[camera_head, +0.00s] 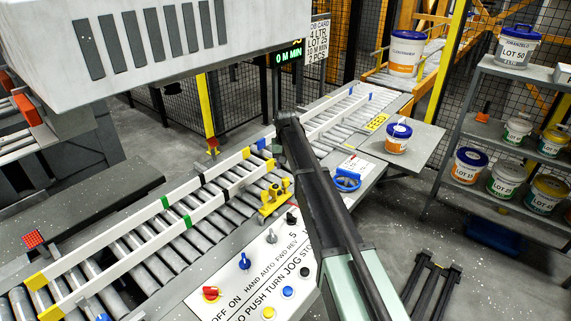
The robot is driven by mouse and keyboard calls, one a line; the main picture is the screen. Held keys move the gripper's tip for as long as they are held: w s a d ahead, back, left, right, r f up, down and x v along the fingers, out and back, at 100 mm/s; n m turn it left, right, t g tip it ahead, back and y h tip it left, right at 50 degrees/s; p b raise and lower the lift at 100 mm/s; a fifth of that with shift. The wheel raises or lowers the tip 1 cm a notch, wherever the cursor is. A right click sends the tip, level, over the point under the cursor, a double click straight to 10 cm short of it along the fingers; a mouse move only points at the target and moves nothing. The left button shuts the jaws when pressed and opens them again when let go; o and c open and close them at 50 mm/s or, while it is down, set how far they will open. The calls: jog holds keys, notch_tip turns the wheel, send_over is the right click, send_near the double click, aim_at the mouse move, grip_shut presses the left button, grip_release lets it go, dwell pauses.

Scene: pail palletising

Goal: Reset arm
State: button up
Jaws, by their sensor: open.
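My dark arm rises from the bottom edge, with pale green at its near end, and crosses over the conveyor's near side. Its far end is dark and small in the middle of the view, and I can make out no jaws there. A black two-pronged shape (432,285) shows at the lower right against the grey floor. I cannot tell whether it is part of my gripper or a separate thing. I see no pail held by the arm.
A roller conveyor (205,222) with white guide rails runs diagonally. A control panel (262,275) lies in front. One pail (398,139) stands on a side table (425,140). Another pail (406,53) is on the far rollers. A shelf rack (485,132) holds several pails. A large machine (150,50) overhangs upper left.

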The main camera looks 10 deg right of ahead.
aim_at(286, 179)
notch_tip(286, 179, up, 3)
jog(key=shift+r+p, duration=0.1)
jog(key=shift+p, duration=0.6)
jog(key=s+n, duration=0.1)
jog(key=s, duration=3.8)
jog(key=shift+s, duration=0.4)
